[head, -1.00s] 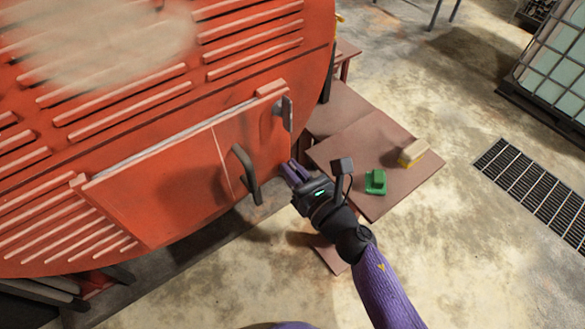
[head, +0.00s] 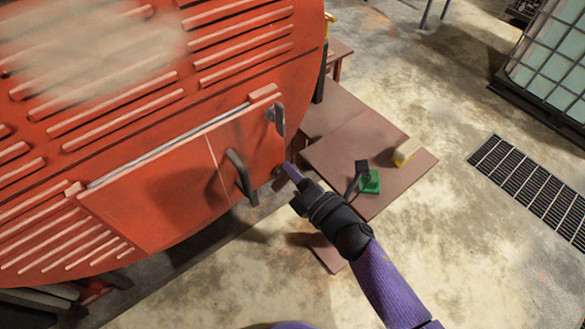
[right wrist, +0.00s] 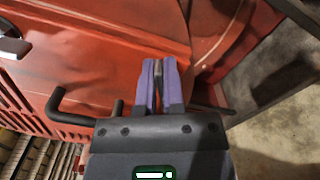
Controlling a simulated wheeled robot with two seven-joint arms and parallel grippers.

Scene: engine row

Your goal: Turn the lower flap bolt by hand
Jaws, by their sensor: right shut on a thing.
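The red flap (head: 150,185) lies against the red engine cover, with a dark bar handle (head: 240,176) near its right end. The upper flap bolt (head: 278,118) is a grey piece at the flap's upper right corner. The lower flap bolt (head: 278,180) is a small dark piece at the lower right corner, mostly hidden by my fingers. My right gripper (head: 287,172) has its purple fingers at this bolt. In the right wrist view, the fingers (right wrist: 160,72) are nearly together on a dark piece between them. My left gripper is out of view.
A brown table (head: 350,150) right of the engine carries a green object (head: 371,182) and a yellow-and-cream block (head: 407,152); my forearm passes beside it. A floor grate (head: 530,185) and a caged tank (head: 555,75) are further right. Open concrete floor lies between.

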